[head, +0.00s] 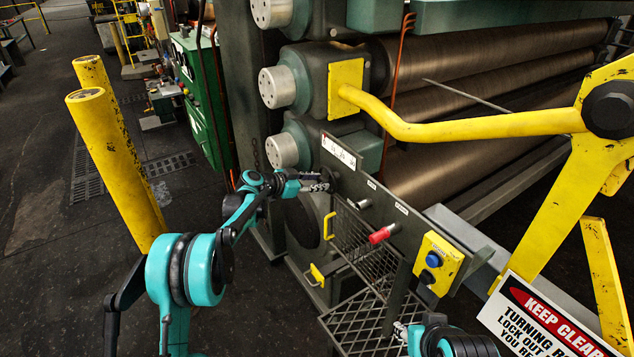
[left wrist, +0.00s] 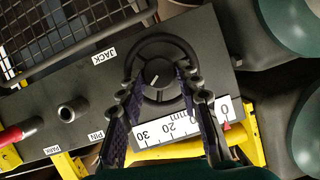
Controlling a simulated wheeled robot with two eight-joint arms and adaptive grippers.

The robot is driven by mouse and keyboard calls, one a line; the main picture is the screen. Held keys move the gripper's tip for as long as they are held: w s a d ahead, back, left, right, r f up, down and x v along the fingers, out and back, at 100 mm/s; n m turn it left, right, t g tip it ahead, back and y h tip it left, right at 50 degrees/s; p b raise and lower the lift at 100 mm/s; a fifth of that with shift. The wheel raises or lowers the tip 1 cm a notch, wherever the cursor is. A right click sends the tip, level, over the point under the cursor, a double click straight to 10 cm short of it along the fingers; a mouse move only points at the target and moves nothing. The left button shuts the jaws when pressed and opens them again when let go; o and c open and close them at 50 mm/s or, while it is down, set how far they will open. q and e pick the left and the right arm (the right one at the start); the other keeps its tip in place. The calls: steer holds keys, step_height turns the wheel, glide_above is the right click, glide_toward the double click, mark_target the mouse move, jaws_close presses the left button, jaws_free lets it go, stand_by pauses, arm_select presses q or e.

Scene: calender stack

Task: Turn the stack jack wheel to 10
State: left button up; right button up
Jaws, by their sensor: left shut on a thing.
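The jack wheel (left wrist: 157,60) is a black spoked handwheel beside the JACK label (left wrist: 104,56) in the left wrist view. My left gripper (left wrist: 160,88) has its two dark fingers on opposite sides of the wheel, shut on it. In the head view the left gripper (head: 322,182) is at the panel's upper left end and hides most of the wheel. A white mm scale (left wrist: 178,124) runs beside the wheel, marked 0, 20 and 30, with part hidden by a finger. A red pointer (left wrist: 226,126) stands near 0. My right gripper (head: 401,330) shows only partly, low in the head view.
The panel also bears a grey pin knob (left wrist: 73,110), a red-handled lever (head: 383,234) and a yellow button box (head: 437,263). Large rollers (head: 480,65) lie behind. A yellow bar (head: 460,128) and warning sign (head: 540,320) stand at right, yellow posts (head: 115,150) at left.

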stand_by(0.3)
arm_select(q)
steer(key=o, duration=1.2)
steer(key=shift+c, duration=0.2)
steer(key=v, duration=1.2)
